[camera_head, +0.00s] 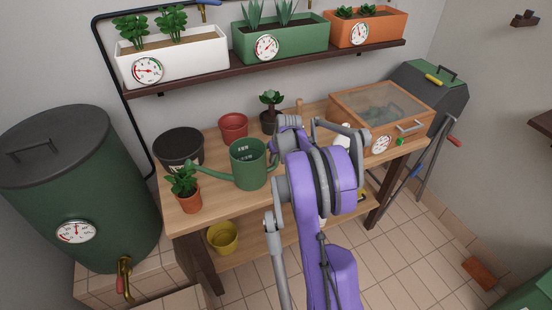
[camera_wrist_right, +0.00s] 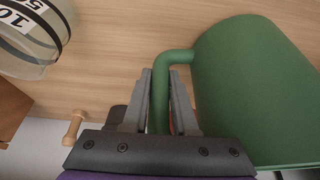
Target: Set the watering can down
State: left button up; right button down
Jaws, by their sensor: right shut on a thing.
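The green watering can (camera_head: 248,165) is at the middle of the wooden table (camera_head: 225,210), its spout pointing left toward a small potted plant. In the right wrist view the green can (camera_wrist_right: 255,90) fills the right side, and its handle (camera_wrist_right: 160,95) runs between the two fingers. My right gripper (camera_wrist_right: 160,85) is shut on that handle. In the head view my purple right arm hides the gripper's fingers. I cannot tell whether the can's base touches the table. My left gripper is not in view.
A potted plant (camera_head: 187,190) stands near the spout. A black pot (camera_head: 178,149), a red pot (camera_head: 233,127) and a dark-potted plant (camera_head: 271,113) stand behind. A wooden box with a glass lid (camera_head: 380,115) is to the right.

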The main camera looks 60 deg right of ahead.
jog(key=shift+f, duration=0.2)
jog(key=c, duration=0.7)
grip_release()
jog(key=shift+r, duration=0.1)
